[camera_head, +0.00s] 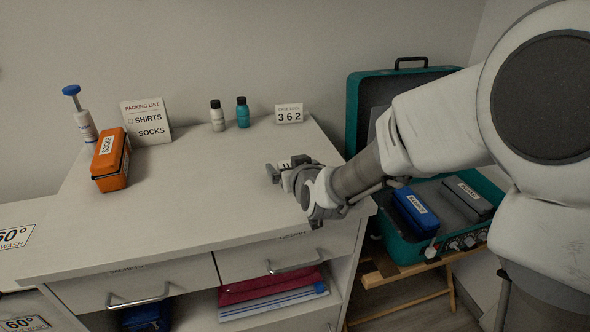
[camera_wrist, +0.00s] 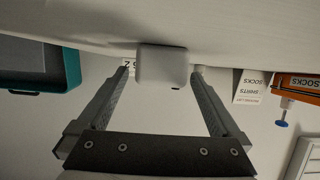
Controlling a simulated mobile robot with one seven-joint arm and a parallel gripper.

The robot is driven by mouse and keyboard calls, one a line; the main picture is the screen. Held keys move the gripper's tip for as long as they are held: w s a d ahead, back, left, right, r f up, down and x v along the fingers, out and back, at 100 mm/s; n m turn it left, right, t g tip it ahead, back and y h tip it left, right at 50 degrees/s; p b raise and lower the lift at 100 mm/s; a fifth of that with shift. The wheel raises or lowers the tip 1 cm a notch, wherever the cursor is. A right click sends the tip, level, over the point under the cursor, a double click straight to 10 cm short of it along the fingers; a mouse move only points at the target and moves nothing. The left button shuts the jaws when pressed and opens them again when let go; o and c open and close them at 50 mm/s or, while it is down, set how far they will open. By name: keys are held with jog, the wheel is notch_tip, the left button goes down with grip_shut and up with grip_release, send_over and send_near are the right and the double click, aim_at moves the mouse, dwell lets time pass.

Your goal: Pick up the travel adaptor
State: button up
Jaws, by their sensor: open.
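A small white rounded block, which looks like the travel adaptor (camera_wrist: 162,66), rests on the white counter top in the wrist view. That view is upside down. My gripper (camera_wrist: 160,74) is open, with one finger on each side of the block. A gap shows beside each fingertip, and I cannot tell how far the fingers reach along it. In the head view my gripper (camera_head: 285,168) is low over the right part of the counter (camera_head: 190,205). There I cannot clearly tell the block apart from the gripper.
An orange socks case (camera_head: 111,160), a pump bottle (camera_head: 83,118), a packing list sign (camera_head: 146,122), two small bottles (camera_head: 217,117) and a 362 sign (camera_head: 289,114) stand farther back. An open teal suitcase (camera_head: 405,240) is at right. The counter's middle is clear.

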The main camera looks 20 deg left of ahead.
jog(key=shift+w+a+f, duration=0.1)
jog(key=shift+w, duration=0.1)
jog(key=c, duration=1.5)
